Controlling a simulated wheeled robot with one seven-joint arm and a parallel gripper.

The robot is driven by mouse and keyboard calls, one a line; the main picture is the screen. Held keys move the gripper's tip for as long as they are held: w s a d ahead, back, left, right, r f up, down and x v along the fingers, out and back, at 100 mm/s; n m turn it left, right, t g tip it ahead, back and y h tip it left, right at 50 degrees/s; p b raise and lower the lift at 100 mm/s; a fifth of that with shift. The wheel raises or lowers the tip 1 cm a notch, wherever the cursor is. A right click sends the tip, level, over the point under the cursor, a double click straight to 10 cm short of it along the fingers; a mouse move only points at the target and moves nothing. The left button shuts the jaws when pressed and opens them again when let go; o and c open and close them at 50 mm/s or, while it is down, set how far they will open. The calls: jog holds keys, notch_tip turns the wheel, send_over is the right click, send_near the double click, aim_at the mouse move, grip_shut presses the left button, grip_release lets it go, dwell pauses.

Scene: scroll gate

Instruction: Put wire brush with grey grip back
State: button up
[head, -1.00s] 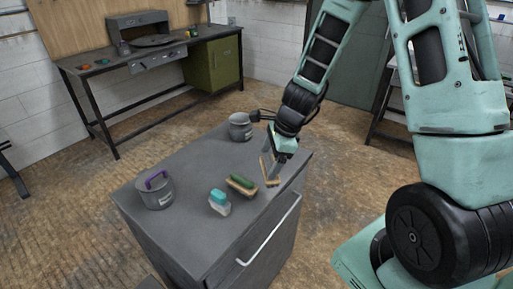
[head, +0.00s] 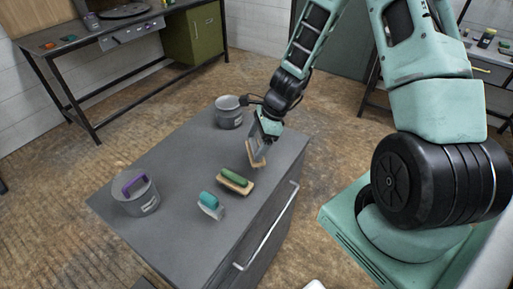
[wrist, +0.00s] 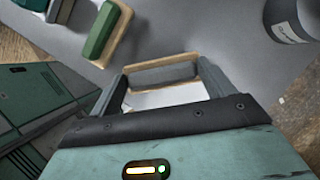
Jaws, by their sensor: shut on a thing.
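My gripper (head: 258,142) is shut on the wire brush with grey grip (head: 257,155), over the right side of the grey cabinet top. In the wrist view the brush's tan wooden body and grey grip (wrist: 163,72) lie crosswise between the fingertips (wrist: 165,82). The brush looks raised a little off the top, though the gap is hard to judge. A green-grip brush (head: 234,179) with a tan base lies just nearer and to the left; it also shows in the wrist view (wrist: 104,33). The bristles of the held brush are hidden.
A teal-grip brush (head: 210,203) with a pale base lies at the front. A workbench (head: 110,32) stands behind.

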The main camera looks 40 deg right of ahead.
jog(key=shift+f, duration=1.4)
jog(key=o, duration=0.9)
jog(key=shift+r, duration=0.15)
jog(key=v, duration=1.2)
jog(key=s+a+r+n+g, duration=0.1)
jog(key=s+a+r+n, duration=0.2)
jog(key=a+n, duration=0.35)
jog(key=s+a+r+n+g, duration=0.1)
jog(key=s+a+r+n, duration=0.2)
jog(key=a+n, duration=0.35)
jog(key=s+a+r+n+h, duration=0.1)
jog(key=s+a+r+n, duration=0.1)
jog(key=s+n, duration=0.3)
jog(key=s+a+r+n+h, duration=0.1)
jog(key=s+a+r+n, duration=0.1)
jog(key=s+a+n, duration=0.3)
jog(key=s+a+r+n+h, duration=0.1)
jog(key=s+a+r+n, duration=0.1)
jog(key=s+n, duration=0.3)
jog(key=shift+s+a+n+h, duration=0.2)
jog(key=shift+a+n, duration=0.2)
jog(key=shift+n, duration=0.15)
jog(key=shift+s+a+n+h, duration=0.1)
jog(key=shift+s+a+n, duration=0.1)
jog(key=shift+a+n, duration=0.3)
